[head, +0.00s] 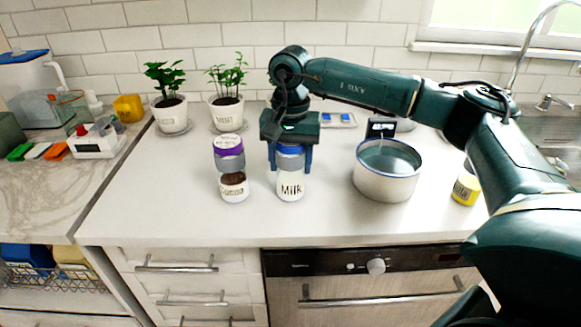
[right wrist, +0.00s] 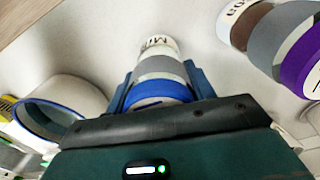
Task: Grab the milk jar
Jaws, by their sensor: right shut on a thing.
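The milk jar (head: 291,187) is white with a "Milk" label, a grey band and a blue band near its top. It stands upright on the white counter in the head view. My right gripper (head: 290,163) comes down from above and is shut on the jar's upper part, with one blue finger on each side. In the right wrist view, the milk jar (right wrist: 160,70) sits between the fingers of my right gripper (right wrist: 160,85). My left gripper is not in view.
A purple-lidded jar with brown contents (head: 232,185) stands just left of the milk jar. A large white pot (head: 384,185) stands to the right, with a yellow container (head: 466,188) beyond it. Two potted plants (head: 171,115) (head: 227,113) stand behind. The front counter is clear.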

